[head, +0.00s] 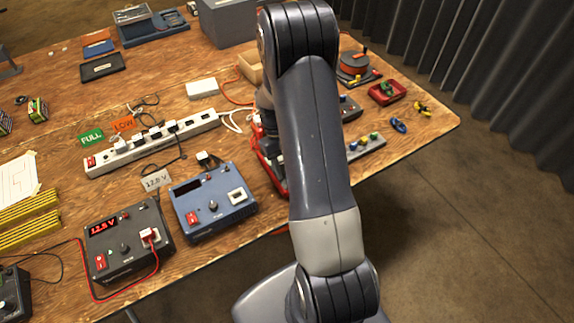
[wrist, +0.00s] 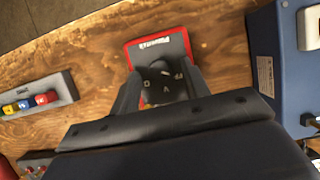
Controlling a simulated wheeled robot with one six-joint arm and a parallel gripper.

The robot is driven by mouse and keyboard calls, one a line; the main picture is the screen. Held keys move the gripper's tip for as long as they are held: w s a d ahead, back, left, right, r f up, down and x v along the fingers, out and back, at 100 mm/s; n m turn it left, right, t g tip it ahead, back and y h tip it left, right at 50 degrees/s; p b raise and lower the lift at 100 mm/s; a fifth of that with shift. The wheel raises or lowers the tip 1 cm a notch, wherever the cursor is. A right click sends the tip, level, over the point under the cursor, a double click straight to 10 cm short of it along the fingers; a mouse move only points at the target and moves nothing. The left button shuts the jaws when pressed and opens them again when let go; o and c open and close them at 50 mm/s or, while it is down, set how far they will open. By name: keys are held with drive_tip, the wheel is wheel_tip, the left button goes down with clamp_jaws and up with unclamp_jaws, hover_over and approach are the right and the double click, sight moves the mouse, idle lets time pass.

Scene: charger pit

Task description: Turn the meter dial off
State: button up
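The meter (wrist: 160,47) shows in the wrist view as a red-rimmed case with a dark face, lying on the wooden table. Its round dark dial (wrist: 165,82) with pale marks sits between my gripper's fingers. My gripper (wrist: 163,88) is over the meter with its two fingers apart, one on each side of the dial. I cannot tell whether they touch it. The dial's lower part is hidden by my gripper's body.
A blue power supply (head: 213,201) stands left of the meter, and a dark one (head: 128,240) reads 12.5 V. A white power strip (head: 152,143) lies behind. A grey strip with coloured knobs (head: 366,147) is to the right. Red cables lie near the meter.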

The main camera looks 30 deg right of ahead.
drive_tip(key=v, duration=1)
drive_tip(key=shift+w+r, duration=0.2)
drive_tip(key=shift+r, duration=0.15)
drive_tip(key=x, duration=1.1)
drive_tip(key=shift+r+m, duration=0.1)
drive_tip(key=shift+m, duration=0.2)
